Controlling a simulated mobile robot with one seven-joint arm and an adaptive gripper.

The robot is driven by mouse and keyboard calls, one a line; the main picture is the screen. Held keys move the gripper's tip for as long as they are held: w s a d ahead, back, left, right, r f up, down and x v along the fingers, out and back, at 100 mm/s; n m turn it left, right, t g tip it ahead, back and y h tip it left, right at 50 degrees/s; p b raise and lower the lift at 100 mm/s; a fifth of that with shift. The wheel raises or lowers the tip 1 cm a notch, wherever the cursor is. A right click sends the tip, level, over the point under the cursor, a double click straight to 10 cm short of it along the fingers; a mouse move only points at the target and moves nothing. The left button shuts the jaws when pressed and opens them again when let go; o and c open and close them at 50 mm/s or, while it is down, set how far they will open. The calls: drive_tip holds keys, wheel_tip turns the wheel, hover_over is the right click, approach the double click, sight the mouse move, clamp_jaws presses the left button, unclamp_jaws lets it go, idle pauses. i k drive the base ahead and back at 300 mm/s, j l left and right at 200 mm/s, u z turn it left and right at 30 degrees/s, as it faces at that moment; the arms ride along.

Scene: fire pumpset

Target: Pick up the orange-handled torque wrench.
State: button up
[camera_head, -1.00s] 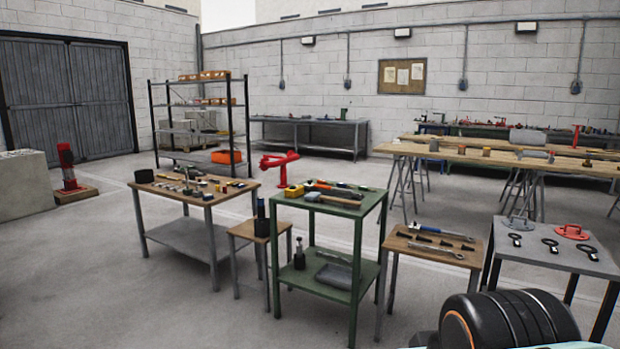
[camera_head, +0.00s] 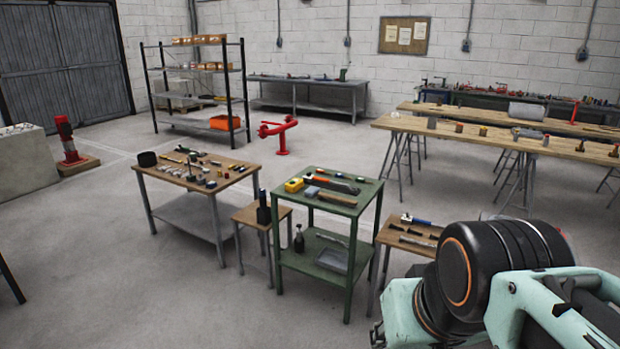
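A long dark tool with an orange-red part (camera_head: 333,184) lies on the top of the green two-tier cart (camera_head: 345,210); it may be the orange-handled torque wrench, but it is too small to tell surely. A tool with a tan handle (camera_head: 337,198) lies in front of it, and a yellow boxy item (camera_head: 294,185) sits to its left. A blue-handled tool (camera_head: 415,221) lies on the small wooden table to the right. My gripper's fingers do not show.
A wooden table with many small parts (camera_head: 150,173) stands left of the cart. A small stool (camera_head: 246,214) stands between them. Trestle tables (camera_head: 400,125) are behind right. A red stand (camera_head: 281,145) is behind the cart. Open concrete floor (camera_head: 110,270) lies at front left.

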sight(311, 180)
drive_tip(key=i+j+z, duration=0.1)
drive_tip(key=i, duration=0.45)
drive_tip(key=i+j+z, duration=0.1)
drive_tip(key=i+j, duration=0.25)
drive_tip(key=i, duration=0.2)
drive_tip(key=i+j+z, duration=0.1)
drive_tip(key=i+j, duration=0.15)
drive_tip(key=i, duration=0.3)
drive_tip(key=i+j+z, duration=0.1)
drive_tip(key=i+j, duration=0.2)
drive_tip(key=i, duration=0.2)
drive_tip(key=i+j+z, duration=0.1)
drive_tip(key=i+j, duration=0.3)
drive_tip(key=i, duration=0.15)
drive_tip(key=i+j+z, duration=0.15)
drive_tip(key=i, duration=0.25)
drive_tip(key=i+j+z, duration=0.15)
drive_tip(key=i+j, duration=0.15)
drive_tip(key=i+j+u, duration=0.15)
drive_tip(key=k+j, duration=0.05)
drive_tip(key=j, duration=0.05)
